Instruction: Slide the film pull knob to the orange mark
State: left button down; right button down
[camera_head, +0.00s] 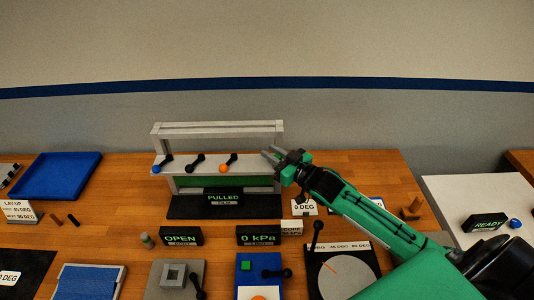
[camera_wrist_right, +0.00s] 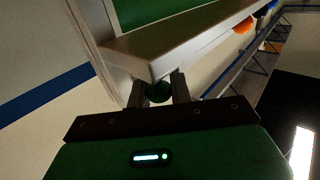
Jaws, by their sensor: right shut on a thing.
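The grey film frame (camera_head: 218,128) stands at the back of the table, with a green film panel (camera_head: 225,183) in it. My right gripper (camera_head: 272,156) is at the right end of the frame's front rail. In the right wrist view, my right gripper's two fingers (camera_wrist_right: 159,90) are closed around a small dark green knob (camera_wrist_right: 158,93) at the rail's end. The knob is mostly hidden by the fingers. I cannot tell for sure which spot is the orange mark; an orange ball (camera_head: 224,168) sits at the rail's front, also in the right wrist view (camera_wrist_right: 243,26). My left gripper is not in view.
A sign reading PULLED FILM (camera_head: 223,199) is below the frame. Black levers (camera_head: 196,161) and a blue ball (camera_head: 156,169) line the rail. Signs OPEN (camera_head: 180,237) and 0 kPa (camera_head: 258,237) stand in front. A blue tray (camera_head: 55,177) is at left.

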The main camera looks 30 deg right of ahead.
jog(key=shift+s+d, duration=0.1)
jog(key=shift+d, duration=0.1)
jog(key=shift+a, duration=0.15)
jog(key=c, duration=1.5)
grip_release()
jog(key=shift+w+a, duration=0.2)
jog(key=shift+a, duration=0.05)
jog(key=shift+o, duration=1.1)
jog(key=shift+w+a, duration=0.1)
jog(key=shift+a, duration=0.05)
jog(key=shift+d, duration=0.25)
jog(key=shift+s+d+f, duration=0.1)
jog(key=shift+s+f, duration=0.05)
jog(key=shift+s, duration=0.35)
jog(key=shift+s+b, duration=0.35)
jog(key=shift+b, duration=0.05)
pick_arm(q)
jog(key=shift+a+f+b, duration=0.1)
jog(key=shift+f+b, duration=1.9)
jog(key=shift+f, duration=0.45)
pick_arm(e)
jog(key=v, duration=1.2)
jog(key=shift+d, duration=0.15)
jog(key=shift+s, duration=0.1)
